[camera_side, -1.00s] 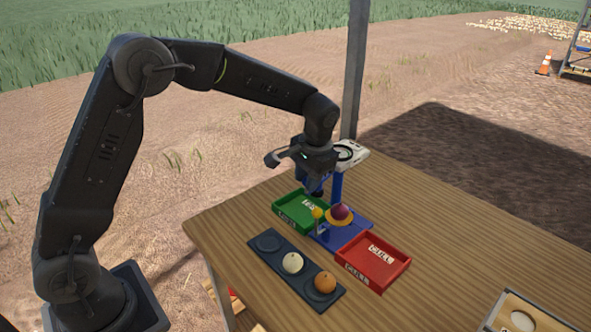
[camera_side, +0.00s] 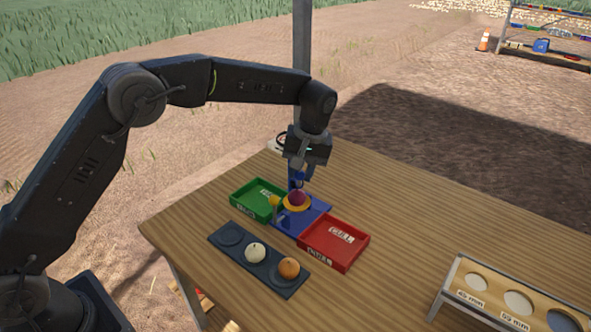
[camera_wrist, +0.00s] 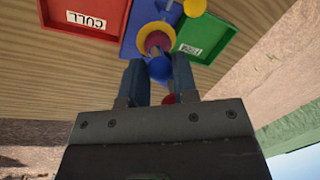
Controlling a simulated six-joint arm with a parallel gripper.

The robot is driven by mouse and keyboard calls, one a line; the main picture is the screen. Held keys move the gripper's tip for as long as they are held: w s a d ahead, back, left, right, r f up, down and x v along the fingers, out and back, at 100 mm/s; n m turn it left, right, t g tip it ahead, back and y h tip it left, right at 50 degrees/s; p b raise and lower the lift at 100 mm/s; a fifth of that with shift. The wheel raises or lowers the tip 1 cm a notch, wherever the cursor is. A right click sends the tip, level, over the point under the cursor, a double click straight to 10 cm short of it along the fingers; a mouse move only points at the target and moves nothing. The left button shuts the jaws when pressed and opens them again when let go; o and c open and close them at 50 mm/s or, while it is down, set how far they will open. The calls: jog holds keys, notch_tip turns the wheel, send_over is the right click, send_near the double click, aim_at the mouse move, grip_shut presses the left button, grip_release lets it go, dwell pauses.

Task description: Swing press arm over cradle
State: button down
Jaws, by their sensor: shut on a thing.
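A purple onion (camera_side: 298,198) sits in the yellow ring of the cradle (camera_side: 286,208) on the blue base (camera_side: 313,213); onion (camera_wrist: 157,41) and ring also show in the wrist view. My gripper (camera_side: 302,180) is just above and behind the onion, pointing down. In the wrist view my gripper (camera_wrist: 159,72) has its fingers closed around a blue rounded part (camera_wrist: 159,68), apparently of the press arm, beside the cradle. A red piece (camera_wrist: 168,98) shows between the fingers. The blue post (camera_side: 294,176) and most of the press arm are hidden by my gripper.
A green tray (camera_side: 240,203) is left of the cradle and a red CULL tray (camera_side: 335,243) right. A dark holder (camera_side: 228,239) with a white ball (camera_side: 255,252) and an orange ball (camera_side: 289,268) is in front. A size gauge (camera_side: 512,300) stands at right front.

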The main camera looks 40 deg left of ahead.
jog(key=shift+w+d, duration=0.1)
jog(key=shift+w, duration=0.05)
jog(key=c, duration=0.9)
grip_release()
jog(key=shift+w+d+r, duration=0.25)
jog(key=shift+d+r, duration=0.1)
jog(key=shift+r, duration=1.9)
jog(key=shift+w+d+r, duration=0.2)
jog(key=shift+d+r, duration=0.15)
jog(key=shift+r, duration=1.95)
jog(key=shift+w+d+r, duration=0.25)
jog(key=shift+d+r, duration=0.1)
jog(key=shift+r, duration=1.9)
jog(key=shift+r, duration=0.1)
